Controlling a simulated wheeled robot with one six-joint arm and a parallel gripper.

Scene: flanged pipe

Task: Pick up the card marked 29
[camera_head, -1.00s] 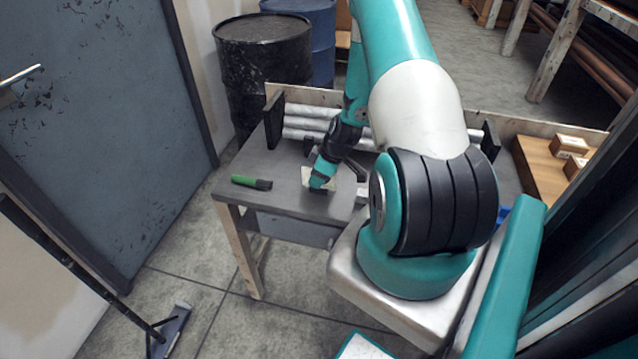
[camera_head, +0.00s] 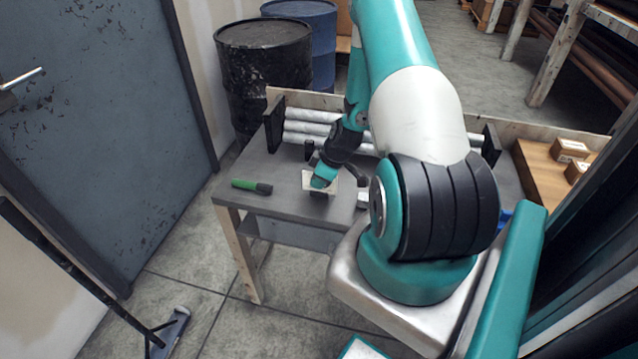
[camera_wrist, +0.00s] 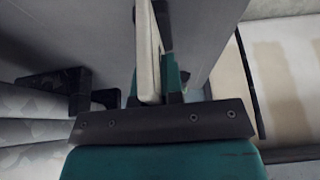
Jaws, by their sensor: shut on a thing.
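My gripper (camera_head: 320,186) is over the grey table, near its front edge. It is shut on a pale cream card (camera_head: 308,180). In the wrist view the card (camera_wrist: 147,55) shows nearly edge-on, as a narrow strip between the fingers of my gripper (camera_wrist: 151,40). No number on the card can be read, so I cannot tell whether it is 29. Part of the card is hidden behind the gripper. I cannot tell whether its lower edge touches the table.
The grey table (camera_head: 285,203) holds a green and black marker (camera_head: 251,186) to the left. Metal pipes (camera_head: 305,127) lie at the back between black brackets. A small black upright object (camera_head: 309,150) stands behind the gripper. Drums stand behind the table.

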